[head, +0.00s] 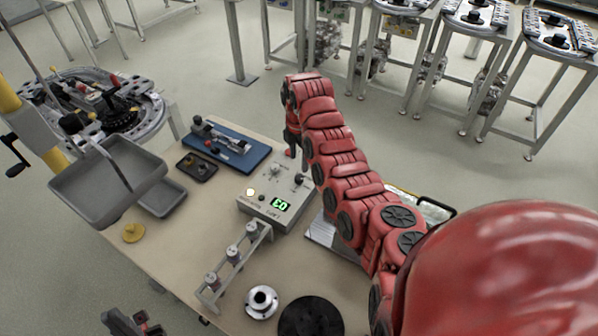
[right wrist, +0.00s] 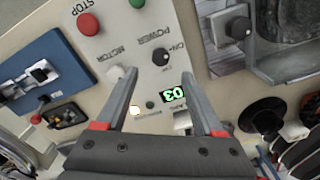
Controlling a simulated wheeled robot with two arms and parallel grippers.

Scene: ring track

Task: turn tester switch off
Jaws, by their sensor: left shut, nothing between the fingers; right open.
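The tester (head: 262,205) is a light grey box on the table, its green display lit with "03". In the right wrist view its panel (right wrist: 150,40) appears upside down, with a black power switch knob (right wrist: 152,72) beside the POWER and ON lettering. The lit display (right wrist: 172,95) and a glowing lamp (right wrist: 135,112) sit nearer the gripper. My right gripper (right wrist: 161,74) is open and empty, its fingers on either side of the knob in the picture; contact cannot be told. My left gripper (head: 135,322) is shut and empty at the bottom left, away from the tester.
The panel also has a red STOP button (right wrist: 88,24), a green button (right wrist: 136,3) and a pale motor knob (right wrist: 115,73). A blue tray (head: 238,158) with a metal part lies behind the tester. A stand with several pins (head: 232,262) is in front.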

